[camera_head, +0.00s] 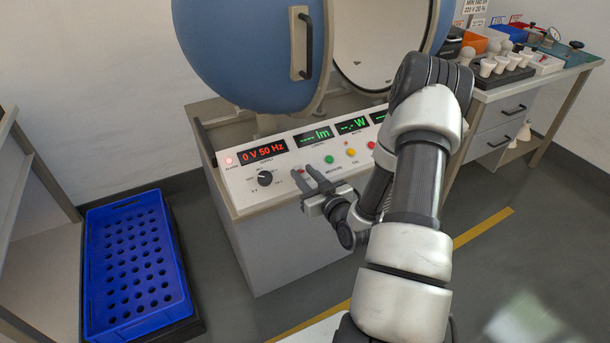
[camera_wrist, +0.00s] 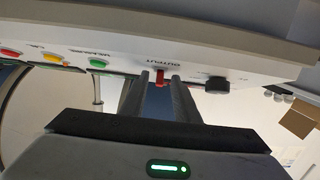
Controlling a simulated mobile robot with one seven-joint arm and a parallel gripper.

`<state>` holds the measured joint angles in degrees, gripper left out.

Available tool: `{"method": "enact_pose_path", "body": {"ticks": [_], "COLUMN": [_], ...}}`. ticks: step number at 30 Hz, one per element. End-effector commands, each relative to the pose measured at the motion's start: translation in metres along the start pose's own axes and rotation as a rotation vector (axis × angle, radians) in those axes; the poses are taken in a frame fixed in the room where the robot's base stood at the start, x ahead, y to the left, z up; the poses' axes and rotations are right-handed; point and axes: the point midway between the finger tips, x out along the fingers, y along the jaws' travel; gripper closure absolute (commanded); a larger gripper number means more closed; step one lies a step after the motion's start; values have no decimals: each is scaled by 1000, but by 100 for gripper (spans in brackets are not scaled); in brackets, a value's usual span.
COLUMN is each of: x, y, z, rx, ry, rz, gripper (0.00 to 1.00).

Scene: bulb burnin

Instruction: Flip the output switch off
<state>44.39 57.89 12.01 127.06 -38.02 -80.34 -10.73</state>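The red output switch (camera_wrist: 160,77) sits on the sloped white control panel (camera_head: 250,189), under the OUTPUT label in the wrist view. My gripper (camera_head: 306,174) is at the panel's front, right of the black knob (camera_head: 265,178). In the wrist view my gripper (camera_wrist: 159,80) is open, with one finger on each side of the switch and gaps showing. In the head view the fingers largely hide the switch. Its on or off position is hard to tell. The red display (camera_head: 264,151) reads 0 V 50 Hz.
Green (camera_head: 329,159), yellow (camera_head: 351,152) and red buttons (camera_head: 371,145) lie right of my fingers. The blue sphere (camera_head: 245,50) with its open half stands behind the panel. A blue crate (camera_head: 97,300) is on the floor at left. A bench with bulbs (camera_head: 487,67) stands at right.

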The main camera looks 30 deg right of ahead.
Motion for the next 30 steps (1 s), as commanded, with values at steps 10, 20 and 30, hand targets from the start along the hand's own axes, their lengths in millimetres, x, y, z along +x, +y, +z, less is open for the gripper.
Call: {"method": "enact_pose_path", "body": {"ticks": [10,20,30], "x": [-26,-107,-166], "y": [1,1,1], "z": [-1,-1,0], "rx": [1,2,1], "ry": [-2,-4,-1], "rz": [3,4,2], "gripper": [72,72,72]}}
